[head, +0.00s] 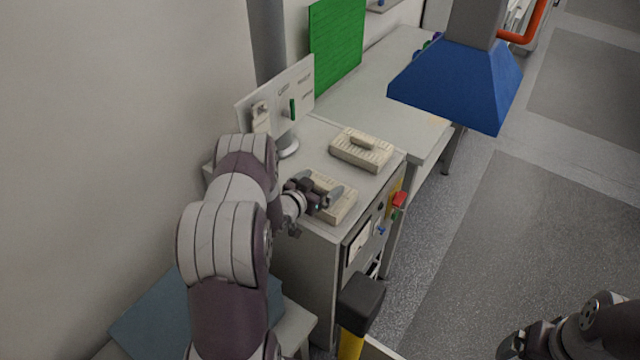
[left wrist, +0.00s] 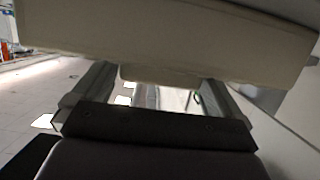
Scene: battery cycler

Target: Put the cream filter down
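One cream filter (head: 340,206) is at the front of the grey cabinet top (head: 304,219), under my left gripper (head: 326,198). In the left wrist view the filter (left wrist: 170,35) fills the top of the picture. I cannot tell whether the filter's underside touches the cabinet top. A second cream filter (head: 362,150) with a raised handle lies further back on the same top. My right gripper (head: 520,342) is low at the right, and its fingers are unclear.
A white monitor-like panel (head: 298,88) stands at the back of the cabinet. A green panel (head: 336,48) and a pale bench (head: 375,75) are behind. A blue hood (head: 455,85) hangs at right. A black-topped yellow post (head: 361,300) stands in front.

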